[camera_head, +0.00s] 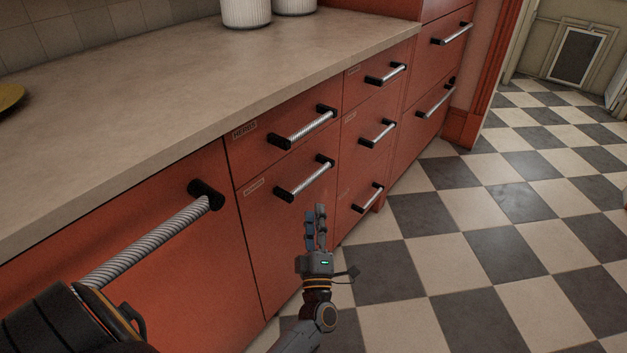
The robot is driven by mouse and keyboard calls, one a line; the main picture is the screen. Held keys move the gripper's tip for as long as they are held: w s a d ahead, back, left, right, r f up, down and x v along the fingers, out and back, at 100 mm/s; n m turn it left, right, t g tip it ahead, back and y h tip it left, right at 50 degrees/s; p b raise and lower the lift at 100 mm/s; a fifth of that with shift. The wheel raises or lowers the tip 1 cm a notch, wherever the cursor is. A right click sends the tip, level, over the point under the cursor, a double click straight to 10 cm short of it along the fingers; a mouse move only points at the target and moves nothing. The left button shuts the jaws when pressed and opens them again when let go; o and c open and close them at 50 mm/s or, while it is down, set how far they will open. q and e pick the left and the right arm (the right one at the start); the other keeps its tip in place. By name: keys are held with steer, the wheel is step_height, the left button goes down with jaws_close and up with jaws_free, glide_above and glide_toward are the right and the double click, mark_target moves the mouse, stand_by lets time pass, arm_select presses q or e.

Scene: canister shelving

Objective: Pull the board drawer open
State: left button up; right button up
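The red cabinet carries several drawers with ribbed metal bar handles on black mounts. One drawer front (281,127) has a label that seems to read HERBS. A drawer front (258,225) below it has a label too small to read. More labelled drawers (350,95) stand to its right, with labels also too small to read, so I cannot tell which is the board drawer. All these fronts look closed. My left gripper (315,212) points up in front of the lower drawers, apart from the handles. Its fingers look close together, with nothing visible between them. My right gripper is not in view.
A pale countertop (150,105) overhangs the drawers. A large handle (150,240) juts out at near left. Open checkered floor (470,250) lies to the right.

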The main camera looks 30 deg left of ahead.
mark_target(314, 174)
arm_select(q)
steer(key=x, duration=1.1)
steer(key=shift+w+a+b, duration=0.1)
steer(key=shift+b, duration=0.25)
jaws_close()
